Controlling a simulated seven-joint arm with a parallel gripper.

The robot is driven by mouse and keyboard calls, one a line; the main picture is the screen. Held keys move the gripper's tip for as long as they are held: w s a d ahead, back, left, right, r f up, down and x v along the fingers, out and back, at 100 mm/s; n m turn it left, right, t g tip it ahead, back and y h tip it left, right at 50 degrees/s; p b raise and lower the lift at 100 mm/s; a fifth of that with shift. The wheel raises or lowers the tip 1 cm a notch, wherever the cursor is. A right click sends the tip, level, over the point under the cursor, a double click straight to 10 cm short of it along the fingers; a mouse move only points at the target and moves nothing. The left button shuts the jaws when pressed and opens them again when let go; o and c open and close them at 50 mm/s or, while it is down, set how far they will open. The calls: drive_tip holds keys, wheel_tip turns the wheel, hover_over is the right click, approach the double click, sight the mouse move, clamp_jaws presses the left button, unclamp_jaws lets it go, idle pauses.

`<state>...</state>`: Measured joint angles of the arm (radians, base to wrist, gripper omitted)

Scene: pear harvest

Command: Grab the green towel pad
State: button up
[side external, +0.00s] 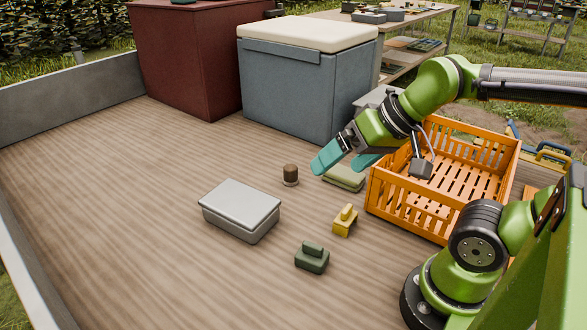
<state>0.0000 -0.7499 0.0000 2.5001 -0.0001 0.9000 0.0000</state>
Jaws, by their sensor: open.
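The green towel pad (345,178) looks like a flat, folded olive-green block. It lies on the wooden deck, close to the left side of the orange crate. My gripper (345,162) has two teal fingers and is open, with nothing seen between them. The fingers are just above and to the left of the pad in the picture, and the near finger and wrist overlap its upper area. I cannot tell the exact height between the fingers and the pad.
An orange slatted crate (400,208) stands right of the pad. A brown-topped cylinder (290,176), a yellow block (345,221), a dark green block (312,258) and a grey box (240,211) stand nearby. A blue-grey cooler (285,88) stands behind. The left deck is clear.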

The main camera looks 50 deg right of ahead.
drive_tip(key=m+g+h, duration=0.2)
drive_tip(key=m+g, duration=0.5)
drive_tip(key=m, duration=2.4)
hover_over(344, 172)
drive_tip(key=f, duration=1.9)
drive_tip(key=shift+s+d, duration=0.1)
drive_tip(key=shift+d, duration=0.1)
drive_tip(key=shift+a+f, duration=0.15)
drive_tip(key=shift+f, duration=2.45)
drive_tip(key=c, duration=1)
